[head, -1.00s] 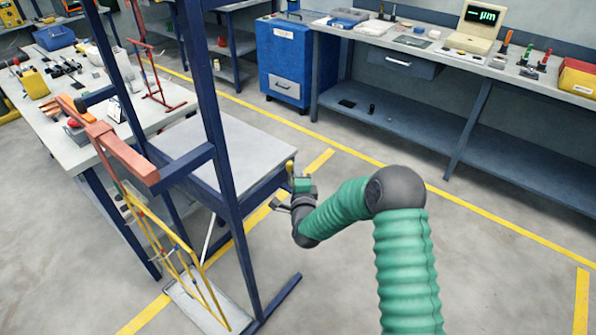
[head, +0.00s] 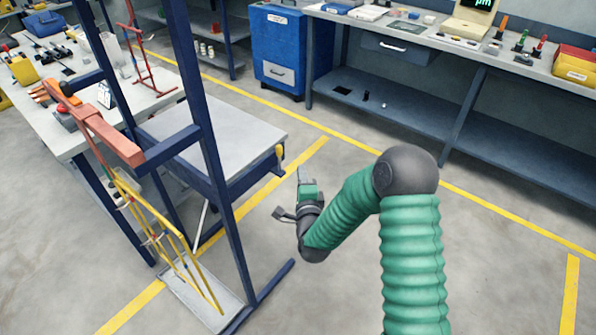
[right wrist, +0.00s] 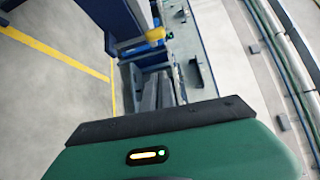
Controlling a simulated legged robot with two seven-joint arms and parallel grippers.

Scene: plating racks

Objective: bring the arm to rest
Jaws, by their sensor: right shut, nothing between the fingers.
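My right arm comes in from the lower right, with green ribbed sleeves and a dark elbow. Its gripper (head: 301,174) is shut and empty. It is above the floor, just right of the grey-topped blue stand (head: 225,140) and its yellow knob (head: 280,152), with a small gap between. In the right wrist view, the green gripper housing (right wrist: 185,150) fills the bottom, and the yellow knob (right wrist: 156,34) shows near the top. My left gripper is not in view.
A yellow wire rack (head: 160,232) hangs from the salmon-coloured bar (head: 105,132) above a grey tray (head: 205,300). A cluttered workbench (head: 65,145) is at left. A blue cabinet (head: 282,50) and a long bench stand behind. The floor between is clear.

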